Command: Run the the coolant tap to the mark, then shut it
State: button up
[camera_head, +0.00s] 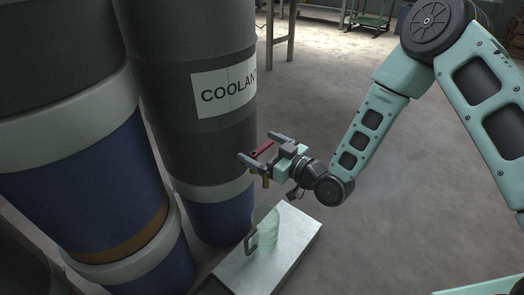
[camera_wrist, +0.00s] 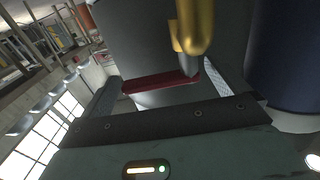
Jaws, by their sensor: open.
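The coolant drum (camera_head: 190,100) is dark grey with a white "COOLANT" label, partly cut off from view. A red tap lever (camera_head: 262,148) sticks out from it, with the brass tap (camera_head: 266,182) below. My gripper (camera_head: 258,147) is open, one finger on each side of the lever. In the wrist view the red lever (camera_wrist: 160,83) lies across the gap between the fingers, near the brass tap body (camera_wrist: 194,28); contact cannot be told. A clear jug (camera_head: 266,232) with a handle stands below the tap. Its mark and any liquid level are too faint to read.
The jug stands on a pale metal stand (camera_head: 292,250). Other large drums (camera_head: 85,170) stand close on the left. Concrete floor (camera_head: 400,220) is open on the right. A green cart (camera_head: 370,18) and a table leg (camera_head: 290,35) are further back.

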jog(key=shift+w+a, duration=0.1)
jog(key=c, duration=1.4)
jog(key=shift+r+m+t+h+p, duration=0.15)
jog(key=shift+m+t+h+p, duration=0.15)
jog(key=shift+h, duration=0.1)
jog(key=shift+s+d+m+t+h+p, duration=0.15)
jog(key=shift+m+t+h+p, duration=0.1)
jog(key=shift+m+t+h, duration=0.3)
jog(key=shift+s+d+m+t+h+p, duration=0.1)
jog(key=shift+s+m+t+h+p, duration=0.1)
jog(key=shift+m+t+h, duration=0.35)
jog(key=o, duration=1.4)
